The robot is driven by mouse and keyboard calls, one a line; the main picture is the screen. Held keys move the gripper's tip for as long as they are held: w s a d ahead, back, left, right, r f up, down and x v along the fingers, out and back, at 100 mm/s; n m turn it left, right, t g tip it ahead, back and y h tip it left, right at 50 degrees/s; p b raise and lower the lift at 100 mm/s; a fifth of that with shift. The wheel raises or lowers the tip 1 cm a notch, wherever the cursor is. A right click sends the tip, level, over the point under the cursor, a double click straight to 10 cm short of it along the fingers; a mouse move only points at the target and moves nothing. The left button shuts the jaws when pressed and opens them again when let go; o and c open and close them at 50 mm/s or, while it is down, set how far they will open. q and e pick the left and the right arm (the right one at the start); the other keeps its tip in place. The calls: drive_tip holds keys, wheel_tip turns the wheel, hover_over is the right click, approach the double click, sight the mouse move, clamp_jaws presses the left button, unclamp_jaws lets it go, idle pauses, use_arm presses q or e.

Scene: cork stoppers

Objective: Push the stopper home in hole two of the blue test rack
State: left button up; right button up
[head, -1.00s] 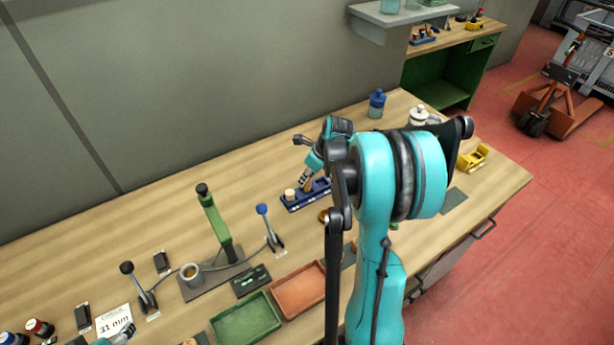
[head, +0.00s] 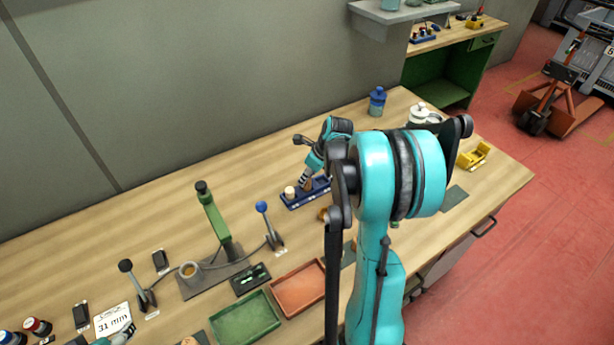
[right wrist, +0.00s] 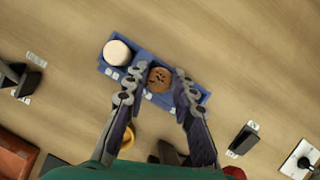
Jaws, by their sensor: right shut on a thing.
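The blue test rack (head: 293,205) lies on the wooden bench; it also shows in the right wrist view (right wrist: 136,83). A pale, cream-topped stopper (right wrist: 117,53) stands at its left end. A brown speckled cork stopper (right wrist: 160,79) is in the rack's middle area, between the fingers of my right gripper (right wrist: 161,88). My right gripper (head: 307,184) is shut on this cork and tilted over the rack. How deep the cork sits cannot be seen. My left gripper (head: 122,334) shows only partly at the bottom left edge, and its fingers are unclear.
A green lever press (head: 216,225), a blue-knobbed lever (head: 268,225), a green tray (head: 245,318) and an orange tray (head: 299,288) stand left and in front of the rack. A blue jar (head: 377,102) is behind it. Bench behind the rack is mostly clear.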

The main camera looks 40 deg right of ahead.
drive_tip(key=shift+f+b, duration=0.55)
drive_tip(key=shift+f, duration=0.15)
idle(0.5)
drive_tip(key=o, duration=0.8)
drive_tip(key=v, duration=1.2)
drive_tip(key=shift+a, duration=0.1)
